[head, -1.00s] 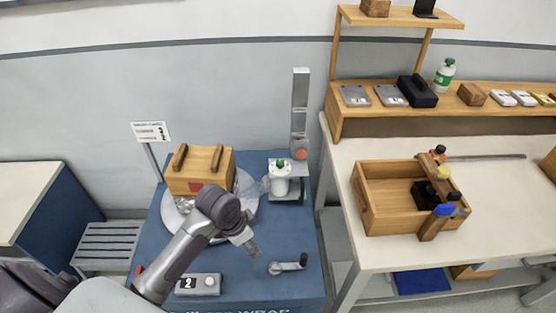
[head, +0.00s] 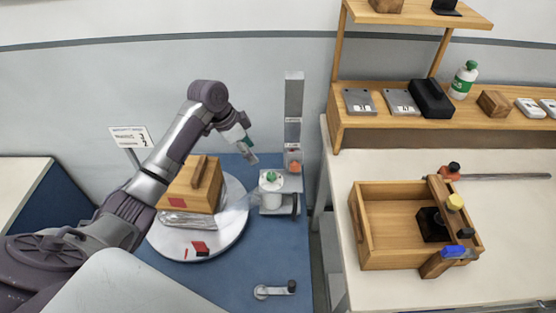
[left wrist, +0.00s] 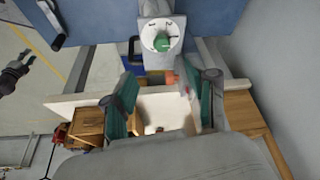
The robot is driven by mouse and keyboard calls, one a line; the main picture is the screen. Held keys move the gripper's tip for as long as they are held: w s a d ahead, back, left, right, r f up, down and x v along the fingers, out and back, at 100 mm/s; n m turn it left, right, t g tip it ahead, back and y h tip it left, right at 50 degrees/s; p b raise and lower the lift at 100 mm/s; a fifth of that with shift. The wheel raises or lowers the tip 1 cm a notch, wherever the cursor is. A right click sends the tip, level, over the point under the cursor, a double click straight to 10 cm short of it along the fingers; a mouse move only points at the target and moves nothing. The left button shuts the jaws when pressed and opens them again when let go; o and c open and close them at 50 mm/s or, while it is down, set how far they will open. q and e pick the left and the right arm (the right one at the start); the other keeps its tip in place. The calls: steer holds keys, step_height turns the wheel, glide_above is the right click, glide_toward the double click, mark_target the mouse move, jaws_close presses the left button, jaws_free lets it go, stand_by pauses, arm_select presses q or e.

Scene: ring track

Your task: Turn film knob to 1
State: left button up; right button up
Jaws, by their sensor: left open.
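The film knob, a green knob (head: 271,177) on a white round unit (head: 271,195), stands at the right of the blue wrap station (head: 225,280).
A grey post (head: 293,110) rises just behind the knob. A wooden box (head: 178,195) sits on the white turntable (head: 165,248) to the left. A table with an open crate (head: 385,262) stands right. A sign (head: 130,138) stands back left.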

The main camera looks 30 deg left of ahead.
arm_select(q)
steer(key=p, duration=0.1)
glide_above(270, 175)
steer(key=s+a, duration=0.2)
step_height(270, 175, down, 7)
steer(key=shift+w+d+r, duration=0.1)
steer(key=x, duration=0.4)
steer(key=shift+w, duration=0.1)
steer(key=shift+w+d+f, duration=0.1)
steer(key=shift+w+f, duration=0.05)
steer(key=shift+f, duration=0.65)
steer(key=shift+c, duration=0.3)
jaws_close()
arm_select(e)
steer(key=shift+s+d+r, duration=0.15)
steer(key=shift+s+r, duration=0.6)
steer(key=shift+s, duration=0.15)
